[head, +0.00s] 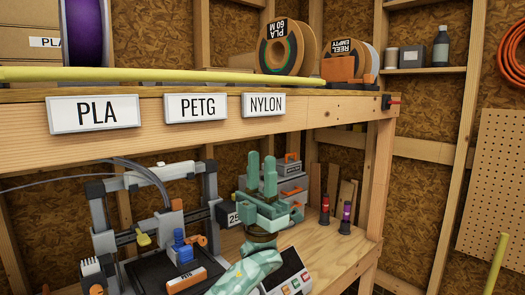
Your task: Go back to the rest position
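My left gripper (262,168) is in the middle of the head view, its two teal fingers pointing up. A narrow gap shows between the fingers, and nothing is seen held there. It is in front of the grey drawer unit (290,185) and to the right of the printer (103,215), below the wooden shelf beam (335,108). My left arm reaches up to it from the bottom of the view. My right gripper is not in view.
The shelf holds filament reels (276,52) and a long yellow bar (190,75). Label plates reading PLA (94,113), PETG (195,107) and NYLON (263,104) hang on its beam. Small red and purple items (346,217) stand on the workbench (345,255). A wooden post (378,180) bounds the bench's right.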

